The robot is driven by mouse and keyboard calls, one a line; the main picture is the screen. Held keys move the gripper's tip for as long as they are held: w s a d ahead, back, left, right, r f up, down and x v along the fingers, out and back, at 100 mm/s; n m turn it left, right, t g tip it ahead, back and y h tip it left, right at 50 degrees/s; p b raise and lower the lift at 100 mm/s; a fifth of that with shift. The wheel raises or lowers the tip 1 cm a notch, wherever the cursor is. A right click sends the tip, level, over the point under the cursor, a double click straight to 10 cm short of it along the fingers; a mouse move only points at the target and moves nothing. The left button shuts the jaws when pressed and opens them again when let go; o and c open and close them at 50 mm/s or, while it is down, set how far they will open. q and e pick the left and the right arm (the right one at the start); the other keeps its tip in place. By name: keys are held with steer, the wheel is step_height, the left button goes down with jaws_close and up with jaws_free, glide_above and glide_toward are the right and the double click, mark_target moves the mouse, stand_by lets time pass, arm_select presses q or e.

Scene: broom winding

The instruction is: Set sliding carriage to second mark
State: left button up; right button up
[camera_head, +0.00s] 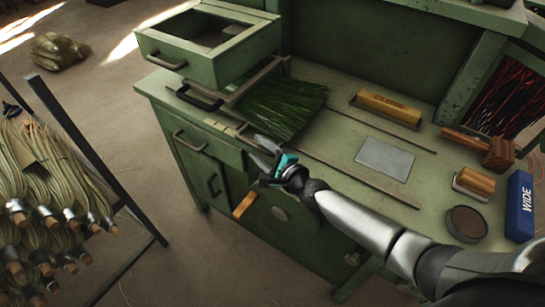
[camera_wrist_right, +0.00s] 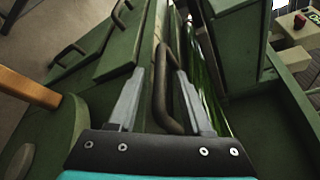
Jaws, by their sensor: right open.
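What looks like the sliding carriage is a grey bar frame (camera_head: 258,80) at the left of the green bench top, with a dark handle (camera_head: 198,98) at its front and green bristles (camera_head: 284,107) beside it. A pale strip (camera_head: 222,126) lies on the bench's front edge; I cannot make out marks on it. My right gripper (camera_head: 263,152) is open and empty, over the front edge, right of the handle. In the right wrist view the fingers (camera_wrist_right: 158,95) point ahead, with a dark handle (camera_wrist_right: 163,85) showing between them; I cannot tell contact. My left gripper is not in view.
A yellow block (camera_head: 389,107), a grey plate (camera_head: 385,158), a brush (camera_head: 474,182), a round tin (camera_head: 466,223) and a blue box (camera_head: 520,205) lie right. A rack of bundles (camera_head: 45,180) stands left.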

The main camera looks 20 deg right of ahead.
steer(key=shift+s+d+r, duration=0.1)
steer(key=shift+s+d, duration=0.1)
steer(key=shift+s, duration=0.25)
steer(key=p+v, duration=0.1)
steer(key=v, duration=1.3)
steer(key=shift+a, duration=0.1)
